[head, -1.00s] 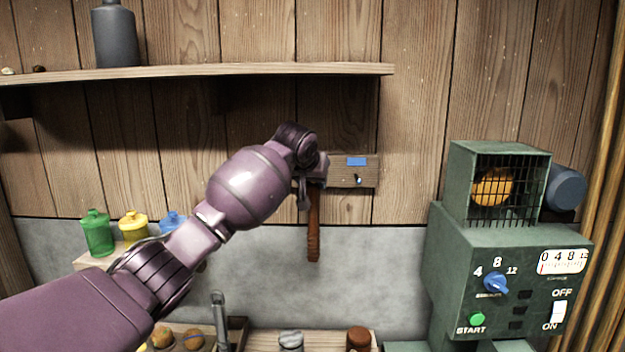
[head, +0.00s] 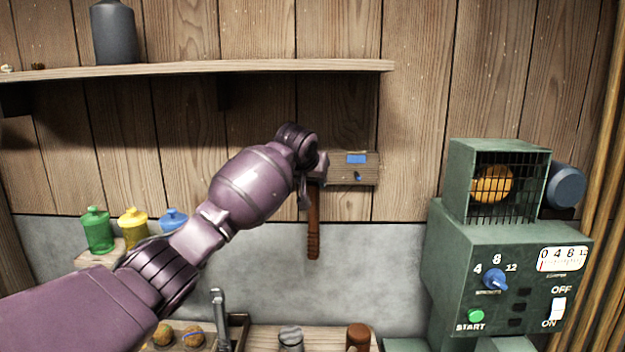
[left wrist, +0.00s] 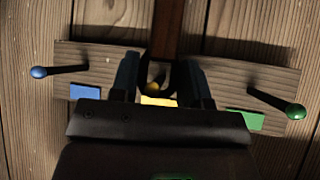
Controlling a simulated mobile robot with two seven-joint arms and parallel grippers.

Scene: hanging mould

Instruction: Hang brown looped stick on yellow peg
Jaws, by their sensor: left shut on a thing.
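The brown stick (head: 313,222) hangs upright with its handle down, below my left gripper (head: 309,186), which is shut on it in front of the wooden peg board (head: 340,172). In the left wrist view the stick (left wrist: 167,28) runs up from between the fingers of my left gripper (left wrist: 158,82). The yellow peg (left wrist: 154,87) shows between these fingers, above a yellow label (left wrist: 158,101). The stick's loop is mostly hidden, and I cannot tell whether it is around the peg. My right gripper is not in view.
The board also bears a blue peg (left wrist: 39,72) and a green peg (left wrist: 295,111), one on each side. A shelf (head: 270,68) runs above. A green machine (head: 440,255) stands at the right. Colored bottles (head: 97,232) stand at the left.

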